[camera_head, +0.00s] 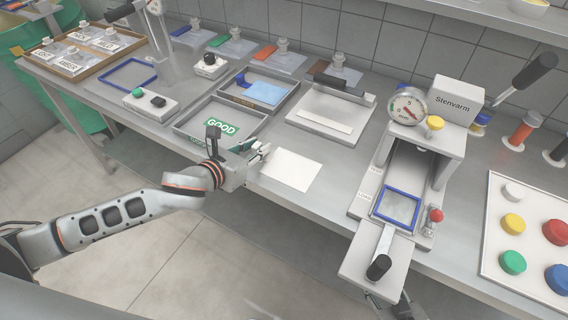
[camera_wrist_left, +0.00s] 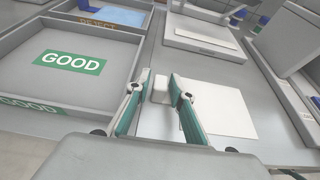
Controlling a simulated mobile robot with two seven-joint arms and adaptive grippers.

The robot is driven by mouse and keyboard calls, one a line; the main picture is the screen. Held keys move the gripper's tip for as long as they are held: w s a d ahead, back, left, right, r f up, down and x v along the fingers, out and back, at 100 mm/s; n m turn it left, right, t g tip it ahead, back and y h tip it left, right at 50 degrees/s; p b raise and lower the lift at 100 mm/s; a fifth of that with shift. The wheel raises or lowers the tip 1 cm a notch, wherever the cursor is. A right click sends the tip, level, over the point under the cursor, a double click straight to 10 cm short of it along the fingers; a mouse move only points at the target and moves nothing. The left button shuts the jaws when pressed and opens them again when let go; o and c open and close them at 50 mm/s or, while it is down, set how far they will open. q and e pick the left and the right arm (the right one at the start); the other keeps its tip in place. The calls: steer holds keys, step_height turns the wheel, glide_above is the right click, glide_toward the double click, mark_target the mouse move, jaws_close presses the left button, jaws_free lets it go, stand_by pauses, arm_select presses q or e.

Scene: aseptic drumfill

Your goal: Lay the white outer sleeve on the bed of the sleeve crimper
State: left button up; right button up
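The white outer sleeve (camera_head: 290,168) lies flat on the bench near the front edge; it also shows in the left wrist view (camera_wrist_left: 225,108). My left gripper (camera_head: 260,153) is at its left end. In the left wrist view its two fingers (camera_wrist_left: 157,100) are apart, with a small pale tab (camera_wrist_left: 160,88) between them; I cannot tell whether they touch it. A low grey device with a long bar and pale strip (camera_head: 325,121), perhaps the sleeve crimper, stands behind the sleeve. Dark parts, perhaps my right gripper (camera_head: 402,304), show at the bottom, mostly hidden.
A GOOD tray (camera_head: 183,128) stands left of the sleeve, with a REJECT tray (camera_head: 232,98) behind it. The Stenvarm press (camera_head: 447,140) with a blue frame (camera_head: 384,206) stands right. A board of coloured caps (camera_head: 535,207) is far right.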

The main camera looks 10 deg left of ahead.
arm_select(q)
steer(key=shift+w, duration=0.1)
jaws_close()
